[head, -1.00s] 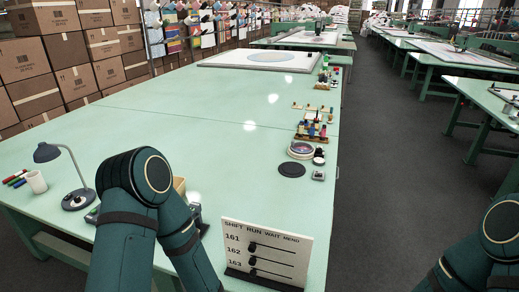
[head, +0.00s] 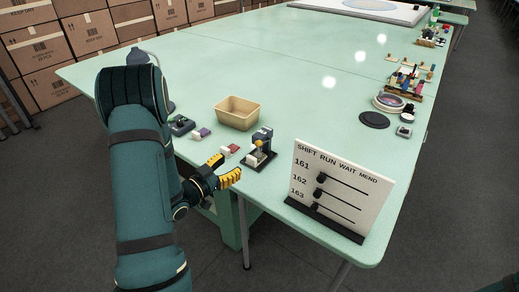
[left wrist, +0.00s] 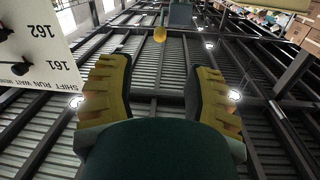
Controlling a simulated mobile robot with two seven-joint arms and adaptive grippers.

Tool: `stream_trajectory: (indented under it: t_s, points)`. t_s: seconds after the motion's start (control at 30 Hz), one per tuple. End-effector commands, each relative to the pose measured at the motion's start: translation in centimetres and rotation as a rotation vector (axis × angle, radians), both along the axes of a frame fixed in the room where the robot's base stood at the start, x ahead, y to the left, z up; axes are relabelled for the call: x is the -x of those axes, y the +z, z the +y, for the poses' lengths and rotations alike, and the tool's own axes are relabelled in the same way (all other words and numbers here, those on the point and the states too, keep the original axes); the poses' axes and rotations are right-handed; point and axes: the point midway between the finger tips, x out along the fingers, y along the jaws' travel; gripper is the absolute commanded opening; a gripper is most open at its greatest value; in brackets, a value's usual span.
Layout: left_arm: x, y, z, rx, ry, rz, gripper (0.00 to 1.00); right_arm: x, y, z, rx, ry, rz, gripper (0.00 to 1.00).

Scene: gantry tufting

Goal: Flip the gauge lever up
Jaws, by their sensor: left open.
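A small blue-grey gauge (head: 262,141) stands upright on a black base near the table's front edge in the head view. My left gripper (head: 225,170) is in front of it and to its left, beyond the table edge, with yellow-padded fingers apart and nothing between them. In the left wrist view the open fingers (left wrist: 160,95) point toward a blue-grey body (left wrist: 180,14) at the top, apparently the gauge. A yellow rounded knob (left wrist: 160,34), likely its lever, shows just beside that body, apart from the fingers. My right gripper is out of view.
A white sign board (head: 345,185) stands right of the gauge; it also shows upside down in the left wrist view (left wrist: 35,60). The table middle is clear.

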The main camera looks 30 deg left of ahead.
Motion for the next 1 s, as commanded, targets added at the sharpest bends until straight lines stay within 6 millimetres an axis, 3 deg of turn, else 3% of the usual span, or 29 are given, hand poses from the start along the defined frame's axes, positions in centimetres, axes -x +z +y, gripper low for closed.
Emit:
stream_trajectory:
  t_s: [0.17,0.7,1.0]
  points:
    - [-0.6,0.5,0.1,-0.009,-0.012,-0.025,0.52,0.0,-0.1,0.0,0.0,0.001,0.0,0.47]
    - [-10.3,0.4,-1.7,-0.009,-0.012,-0.024,0.52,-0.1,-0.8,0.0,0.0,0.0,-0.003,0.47]
    - [-13.1,0.4,-2.1,-0.007,-0.01,-0.021,0.52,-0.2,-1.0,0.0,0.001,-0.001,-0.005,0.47]
